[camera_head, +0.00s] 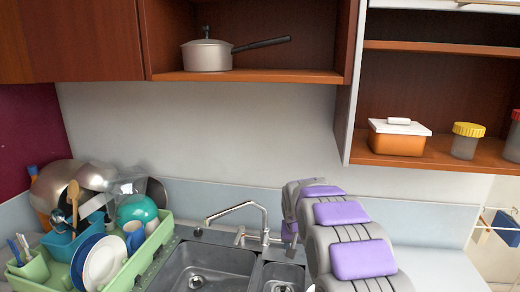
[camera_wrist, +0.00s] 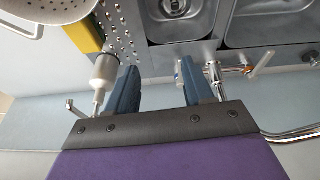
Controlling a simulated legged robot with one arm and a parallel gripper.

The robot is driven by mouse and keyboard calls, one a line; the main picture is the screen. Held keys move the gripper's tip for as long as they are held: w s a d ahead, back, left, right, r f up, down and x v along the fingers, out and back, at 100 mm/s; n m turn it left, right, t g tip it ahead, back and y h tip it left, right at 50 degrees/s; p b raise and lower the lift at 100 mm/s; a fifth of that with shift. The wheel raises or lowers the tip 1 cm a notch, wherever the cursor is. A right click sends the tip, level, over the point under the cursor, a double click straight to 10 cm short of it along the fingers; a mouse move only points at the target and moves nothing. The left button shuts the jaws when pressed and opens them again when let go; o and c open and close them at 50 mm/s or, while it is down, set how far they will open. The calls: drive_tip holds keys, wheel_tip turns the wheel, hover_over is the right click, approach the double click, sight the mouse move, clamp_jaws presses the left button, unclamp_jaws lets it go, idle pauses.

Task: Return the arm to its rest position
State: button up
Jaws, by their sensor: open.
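My gripper (camera_wrist: 158,78) is open, with its two dark blue fingers spread apart and nothing visible between them in the wrist view. The wrist view looks toward the sink from above, at a turned angle. In the head view, my grey arm with purple pads extends from the lower right toward the wall, over the counter right of the sink (camera_head: 215,262). My gripper's fingers cannot be made out there; the arm hides them.
A faucet (camera_head: 240,212) rises behind the sink. A green dish rack (camera_head: 150,255) full of dishes stands left. A pot (camera_head: 207,55) sits on the upper shelf; an orange box (camera_head: 398,140) and jars stand right. In the wrist view, a soap dispenser (camera_wrist: 104,72) appears close to the left finger.

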drive_tip(key=s+d+r+g, duration=0.1)
drive_tip(key=s+r, duration=0.2)
drive_tip(key=s, duration=0.8)
drive_tip(key=s+d+r+g, duration=0.1)
drive_tip(key=s+r+g, duration=0.15)
drive_tip(key=s, duration=0.85)
drive_tip(key=s+f+n+g+y, duration=0.1)
drive_tip(key=s+f+g, duration=0.1)
drive_tip(key=s, duration=2.6)
drive_tip(key=shift+n, duration=0.3)
drive_tip(key=shift+d, duration=0.1)
